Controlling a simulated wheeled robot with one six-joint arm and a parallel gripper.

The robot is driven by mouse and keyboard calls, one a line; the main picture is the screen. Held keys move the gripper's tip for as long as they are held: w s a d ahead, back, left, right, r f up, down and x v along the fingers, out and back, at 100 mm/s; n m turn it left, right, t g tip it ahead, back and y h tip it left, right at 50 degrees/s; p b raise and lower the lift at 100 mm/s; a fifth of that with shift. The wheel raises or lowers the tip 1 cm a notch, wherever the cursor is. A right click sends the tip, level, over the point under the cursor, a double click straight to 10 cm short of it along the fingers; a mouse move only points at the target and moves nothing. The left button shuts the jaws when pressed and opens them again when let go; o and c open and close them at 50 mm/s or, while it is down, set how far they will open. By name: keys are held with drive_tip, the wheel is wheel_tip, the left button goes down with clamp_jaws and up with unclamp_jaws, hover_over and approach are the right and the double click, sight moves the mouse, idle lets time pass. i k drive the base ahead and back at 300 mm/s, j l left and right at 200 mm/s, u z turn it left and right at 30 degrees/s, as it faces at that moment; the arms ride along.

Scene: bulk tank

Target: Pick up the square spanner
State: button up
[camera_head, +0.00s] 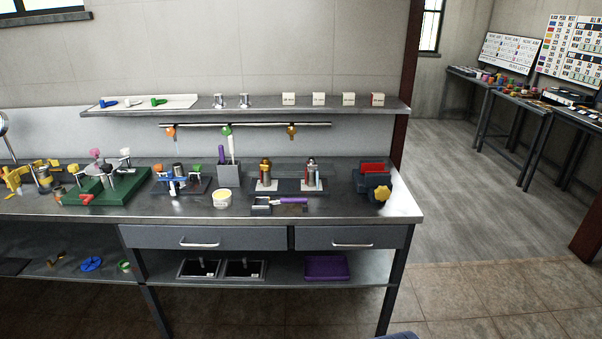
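I cannot tell for certain which thing is the square spanner; the tools are small at this distance. A tool with a purple handle (292,201) lies near the front edge of the metal bench (344,211), beside a small dark piece (261,204). Several T-shaped pieces with coloured tops, such as a pink one (95,152), stand in or by a green tray (127,184) at the left. My gripper is not in view.
Coloured tags, one orange (170,132), hang from a rail. A grey holder (229,174) and a white tub (222,198) stand mid-bench. Below are drawers (352,237) and a purple tray (326,268). Floor right is clear.

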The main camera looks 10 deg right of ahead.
sight(281, 201)
drive_tip(key=i+j+u, duration=0.1)
drive_tip(key=i, duration=0.7)
drive_tip(key=i+j+u, duration=0.1)
drive_tip(key=i, duration=0.7)
